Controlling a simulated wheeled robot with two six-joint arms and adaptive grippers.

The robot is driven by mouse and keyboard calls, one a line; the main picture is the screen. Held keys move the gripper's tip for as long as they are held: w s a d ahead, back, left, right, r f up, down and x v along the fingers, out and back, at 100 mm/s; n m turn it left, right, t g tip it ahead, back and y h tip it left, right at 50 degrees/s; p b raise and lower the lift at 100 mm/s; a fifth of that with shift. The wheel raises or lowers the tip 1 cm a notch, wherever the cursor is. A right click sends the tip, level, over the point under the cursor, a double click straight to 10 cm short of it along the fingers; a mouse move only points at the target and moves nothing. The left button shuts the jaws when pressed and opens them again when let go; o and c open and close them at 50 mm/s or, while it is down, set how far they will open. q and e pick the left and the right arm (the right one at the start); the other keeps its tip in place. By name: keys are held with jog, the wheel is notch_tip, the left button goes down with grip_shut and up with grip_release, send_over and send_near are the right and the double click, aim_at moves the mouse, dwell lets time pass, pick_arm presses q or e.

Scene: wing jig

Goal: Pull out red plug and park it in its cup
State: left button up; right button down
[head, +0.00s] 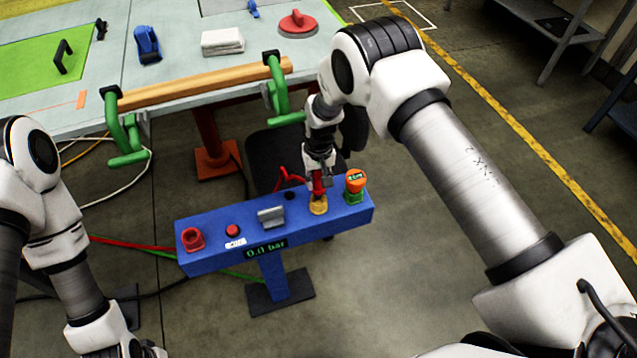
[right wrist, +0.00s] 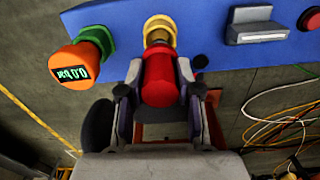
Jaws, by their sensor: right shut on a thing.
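The red plug (head: 318,186) stands at the yellow socket (head: 318,207) on the blue panel. In the right wrist view the plug (right wrist: 160,78) lies between the fingers of my right gripper (right wrist: 158,92), which is shut on it. A brass-coloured part shows between the plug's red body and the yellow socket ring (right wrist: 160,22); I cannot tell how deep it sits. The red cup (head: 193,239) is at the left end of the panel, and it looks empty. My left arm is at the left edge of the head view; its gripper is out of frame.
The blue panel (head: 222,253) also carries an orange gauge (head: 356,181) on a green fitting, right beside the socket, a grey block (head: 270,216) and a red button (head: 232,230). The display (head: 266,249) reads 0.0 bar. A workbench with green clamps (head: 125,135) stands behind.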

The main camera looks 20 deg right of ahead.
notch_tip(320, 180, up, 7)
jog(key=p, duration=0.3)
jog(key=shift+s+f, duration=0.1)
jog(key=shift+f, duration=0.1)
jog(key=shift+r+p, duration=0.5)
jog(key=shift+r, duration=0.65)
pick_arm(q)
notch_tip(320, 180, up, 6)
jog(key=shift+s+f, duration=0.1)
jog(key=shift+f, duration=0.05)
pick_arm(e)
jog(key=shift+f, duration=0.1)
